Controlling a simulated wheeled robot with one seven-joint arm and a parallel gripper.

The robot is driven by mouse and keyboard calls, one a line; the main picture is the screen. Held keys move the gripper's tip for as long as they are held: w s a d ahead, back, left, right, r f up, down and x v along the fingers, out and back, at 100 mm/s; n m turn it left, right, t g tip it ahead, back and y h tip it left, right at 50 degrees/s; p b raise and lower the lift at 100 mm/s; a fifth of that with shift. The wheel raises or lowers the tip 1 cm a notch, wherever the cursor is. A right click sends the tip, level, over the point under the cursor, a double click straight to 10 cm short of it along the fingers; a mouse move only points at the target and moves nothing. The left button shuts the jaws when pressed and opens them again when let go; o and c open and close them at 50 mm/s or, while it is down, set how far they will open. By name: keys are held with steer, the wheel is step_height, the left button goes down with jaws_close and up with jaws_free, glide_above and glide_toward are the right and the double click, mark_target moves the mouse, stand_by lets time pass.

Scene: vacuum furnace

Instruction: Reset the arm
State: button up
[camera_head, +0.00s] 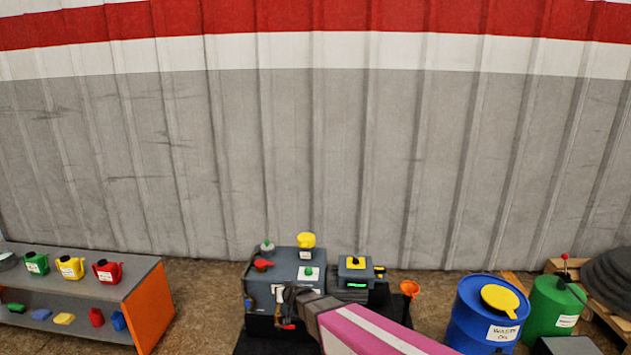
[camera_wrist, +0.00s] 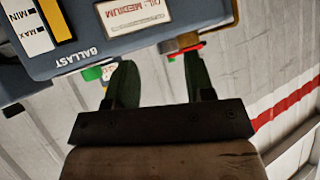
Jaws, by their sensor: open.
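My gripper (camera_wrist: 159,60) is open, with nothing seen between its two dark green fingers in the wrist view. It is close to the blue-grey pump housing (camera_wrist: 75,50), which appears upside down there with "BALLAST" and "OIL - MEDIUM" lettering. A brass fitting with a red part (camera_wrist: 183,42) is by the tip of the right finger; I cannot tell whether they touch. In the head view my arm reaches in from the lower right to the front of the same grey pump (camera_head: 262,290). The fingers are too small there to make out clearly.
A blue waste oil drum (camera_head: 485,318) and green drum (camera_head: 553,310) stand at right. An orange-sided shelf (camera_head: 150,305) with colored cans is at left. Floor between shelf and pump is clear.

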steer(key=s+d+r+m+g+h, duration=0.1)
steer(key=s+d+r+g, duration=0.2)
steer(key=s+d, duration=0.3)
steer(key=s+d+r+m+g+h, duration=0.1)
steer(key=s+d, duration=0.6)
steer(key=d, duration=0.8)
steer(key=s+d+r+m+g+h, duration=0.1)
steer(key=s+d+r+g+h, duration=0.2)
steer(key=d, duration=0.7)
steer(key=s+r+g, duration=0.2)
steer(key=s+g, duration=0.1)
steer(key=shift+s+d+r, duration=0.15)
steer(key=shift+d+r, duration=0.2)
